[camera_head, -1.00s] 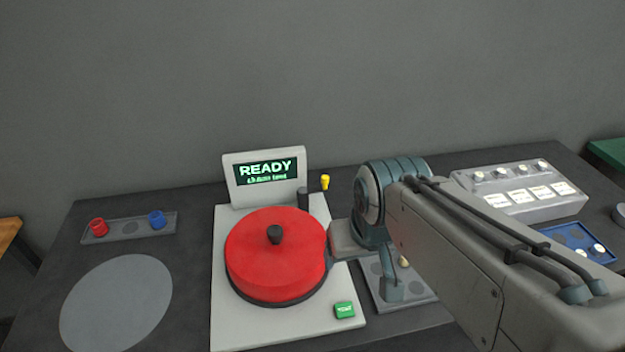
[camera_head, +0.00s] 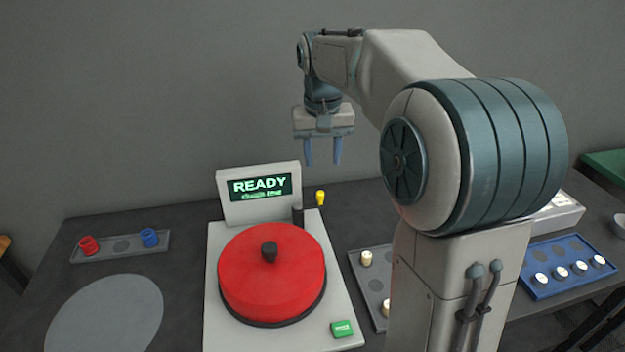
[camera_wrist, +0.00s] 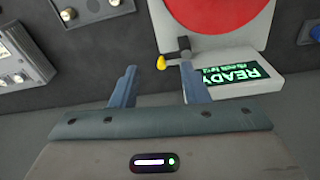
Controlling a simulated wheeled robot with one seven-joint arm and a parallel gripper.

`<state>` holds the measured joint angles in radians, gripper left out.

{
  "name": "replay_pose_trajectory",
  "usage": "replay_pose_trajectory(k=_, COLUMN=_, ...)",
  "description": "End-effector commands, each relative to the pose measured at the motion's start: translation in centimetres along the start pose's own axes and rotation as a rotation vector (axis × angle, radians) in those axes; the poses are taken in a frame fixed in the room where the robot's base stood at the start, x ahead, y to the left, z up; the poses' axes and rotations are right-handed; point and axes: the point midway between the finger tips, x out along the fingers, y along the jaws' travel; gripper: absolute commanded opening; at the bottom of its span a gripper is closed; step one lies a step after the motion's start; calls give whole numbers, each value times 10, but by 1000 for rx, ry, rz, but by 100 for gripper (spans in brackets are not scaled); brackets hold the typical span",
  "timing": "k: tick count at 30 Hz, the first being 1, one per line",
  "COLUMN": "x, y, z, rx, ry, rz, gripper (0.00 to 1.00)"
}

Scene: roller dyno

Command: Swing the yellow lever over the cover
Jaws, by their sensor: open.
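The yellow lever tip (camera_head: 320,197) stands at the back right of the white machine (camera_head: 222,325), beside a dark post (camera_head: 298,214). The round red cover (camera_head: 270,285) with a black knob (camera_head: 269,252) sits on the machine. My gripper (camera_head: 322,162) is open and empty, pointing down, above and behind the lever. In the wrist view the yellow tip (camera_wrist: 161,62) shows on a dark arm, just beyond the gap between my fingers (camera_wrist: 160,85). The red cover (camera_wrist: 215,12) is at the top there, clear of the fingers.
The screen (camera_head: 260,187) reading READY stands at the back of the machine, left of the lever. A green button (camera_head: 342,329) is at its front right. A grey tray (camera_head: 120,248) holds red and blue pieces. A blue tray (camera_head: 540,289) lies right.

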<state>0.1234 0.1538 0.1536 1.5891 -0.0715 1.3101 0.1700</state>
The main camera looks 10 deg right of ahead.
Motion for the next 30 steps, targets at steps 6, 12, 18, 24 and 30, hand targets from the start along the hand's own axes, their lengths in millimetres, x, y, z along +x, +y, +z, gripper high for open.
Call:
replay_pose_trajectory(k=6, x=23, y=3, z=-64, rx=57, ry=-64, rz=-14, gripper=41)
replay_pose_trajectory(k=12, x=35, y=6, z=-90, rx=90, ry=-94, rz=-25, gripper=41)
replay_pose_trajectory(k=18, x=45, y=8, z=-94, rx=98, ry=-102, rz=-26, gripper=41)
replay_pose_trajectory(k=24, x=79, y=7, z=-90, rx=98, ry=-104, rz=-26, gripper=41)
replay_pose_trajectory(k=30, x=122, y=6, z=-85, rx=97, ry=-103, rz=-26, gripper=41)
